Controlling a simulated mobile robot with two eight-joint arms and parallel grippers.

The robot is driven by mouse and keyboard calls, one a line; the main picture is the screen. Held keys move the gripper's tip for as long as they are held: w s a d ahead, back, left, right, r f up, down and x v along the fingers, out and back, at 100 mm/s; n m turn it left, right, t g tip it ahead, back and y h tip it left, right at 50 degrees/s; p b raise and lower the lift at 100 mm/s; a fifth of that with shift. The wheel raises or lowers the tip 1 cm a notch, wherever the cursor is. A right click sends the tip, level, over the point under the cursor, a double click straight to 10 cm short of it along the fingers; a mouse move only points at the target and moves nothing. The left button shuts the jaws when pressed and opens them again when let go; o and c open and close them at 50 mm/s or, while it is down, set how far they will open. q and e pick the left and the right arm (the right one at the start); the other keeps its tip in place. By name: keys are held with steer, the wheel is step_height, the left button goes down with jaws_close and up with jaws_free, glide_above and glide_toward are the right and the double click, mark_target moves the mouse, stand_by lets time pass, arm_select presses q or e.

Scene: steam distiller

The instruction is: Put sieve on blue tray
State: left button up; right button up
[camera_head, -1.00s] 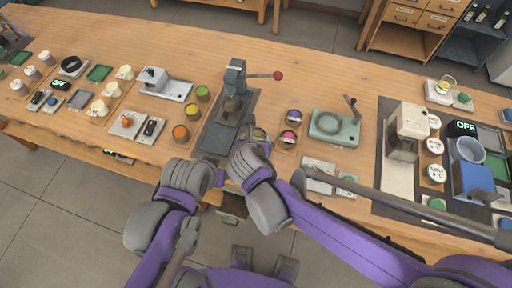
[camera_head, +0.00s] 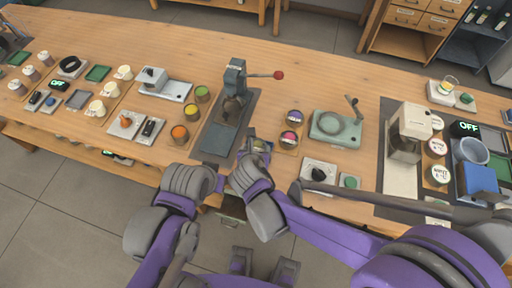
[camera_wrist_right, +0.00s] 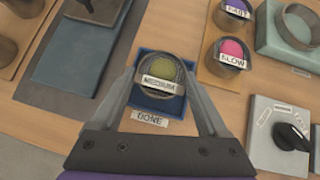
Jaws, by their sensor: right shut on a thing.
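A round cup-like piece with a grey rim, a yellow-green inside and a "MEDIUM" label (camera_wrist_right: 161,86), seemingly the sieve, is between my right fingers. My right gripper (camera_wrist_right: 158,72) is shut on it. The blue tray (camera_wrist_right: 153,104), with a "DONE" label in front, is directly below and around the piece. I cannot tell whether the piece touches the tray. In the head view the right gripper (camera_head: 252,150) is at the table's front edge and hides most of the tray. My left arm is folded near the front edge; its jaw state is unclear.
Purple "FAST" (camera_wrist_right: 234,8) and pink "SLOW" (camera_wrist_right: 231,50) cups stand right of the tray. A green device with a ring (camera_head: 336,127) and a black-knob panel (camera_head: 319,174) are further right. A lever press (camera_head: 234,85) on a dark mat stands left.

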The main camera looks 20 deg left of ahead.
steer(key=shift+f, duration=0.3)
steer(key=o, duration=1.3)
steer(key=shift+r, duration=0.1)
steer(key=shift+r+p, duration=0.3)
steer(key=shift+r, duration=0.15)
steer(key=shift+r+p, duration=0.4)
steer(key=shift+r, duration=0.1)
steer(key=v, duration=0.7)
steer(key=shift+s+f, duration=0.15)
steer(key=shift+f, duration=0.05)
